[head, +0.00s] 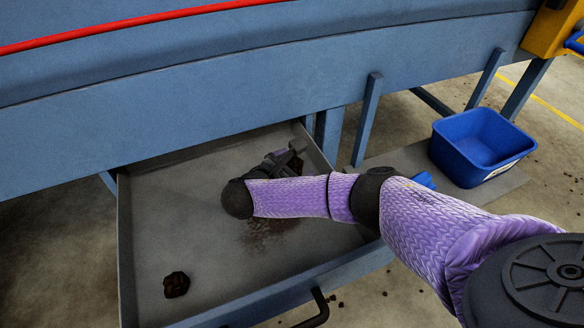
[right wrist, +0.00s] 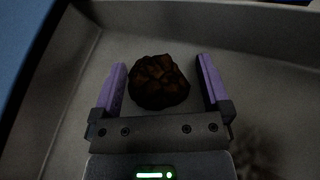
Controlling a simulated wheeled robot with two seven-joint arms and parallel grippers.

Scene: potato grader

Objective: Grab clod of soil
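In the right wrist view a dark brown, lumpy clod of soil (right wrist: 158,82) lies on the grey tray floor between the two purple fingers of my right gripper (right wrist: 162,85). The fingers are open, with a gap on each side of the clod. In the head view my right gripper (head: 285,162) is low inside the grey drawer (head: 190,222), near its back right corner. The clod is mostly hidden there behind the gripper, with a dark part (head: 296,165) showing. A second dark clod (head: 176,284) lies at the drawer's front left. My left gripper does not show.
The blue machine body (head: 250,85) overhangs the drawer's back. The drawer's walls are close to my right gripper. A blue bin (head: 480,146) stands at the right on a grey board. Loose crumbs of soil lie on the floor.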

